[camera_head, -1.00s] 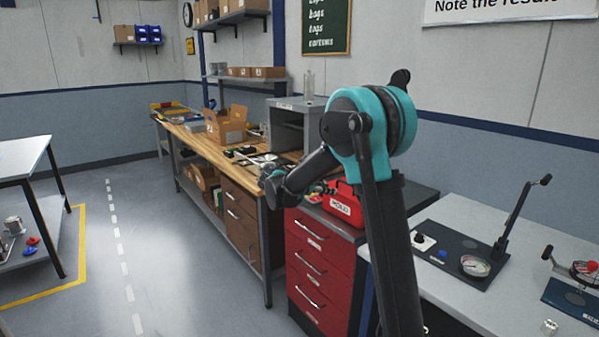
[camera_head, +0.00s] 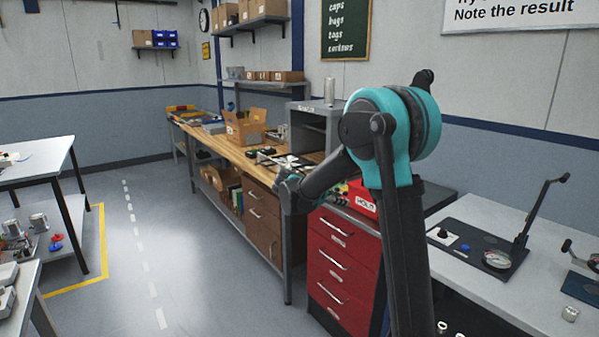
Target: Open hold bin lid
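The red hold bin (camera_head: 363,203), with a white "HOLD" label, stands on top of the red drawer cabinet. My arm's teal joint and dark upright link cover its right part, and its lid is too hidden to tell whether it is open or shut. My arm reaches down and left, its end (camera_head: 291,190) in front of the wooden workbench, left of the bin and apart from it in the picture. The fingers are too small and dark to make out.
The red drawer cabinet (camera_head: 341,262) stands between the wooden workbench (camera_head: 233,147) and a pale table (camera_head: 480,218) with a gauge board. Open floor (camera_head: 200,270) lies in front of the workbench. Tables with parts stand at left.

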